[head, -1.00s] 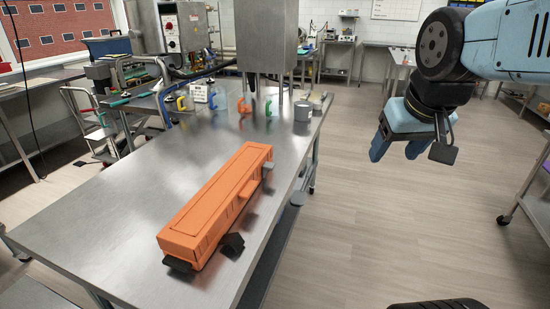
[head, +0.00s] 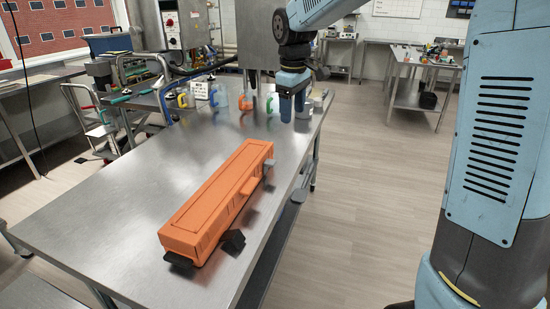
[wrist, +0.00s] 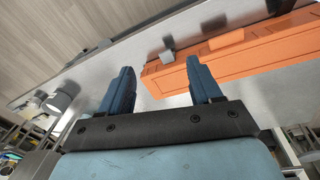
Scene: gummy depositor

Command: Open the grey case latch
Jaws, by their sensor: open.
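The long orange case (head: 215,200) lies on the steel table, lid closed. Its grey latch (head: 270,162) sticks out from the right side near the far end. In the wrist view the grey latch (wrist: 167,54) shows beyond the fingertips, between them in the picture. My gripper (head: 292,110) is open and empty, pointing down, above the table beyond the far end of the case and apart from it. Its two blue fingers (wrist: 160,74) also show in the wrist view, one overlapping the case in the picture. A black latch (head: 232,241) sticks out near the case's near end.
The steel table (head: 110,220) has free room left of the case. A grey mug (head: 304,106) stands close to my gripper in the picture. Open floor (head: 365,210) lies right of the table.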

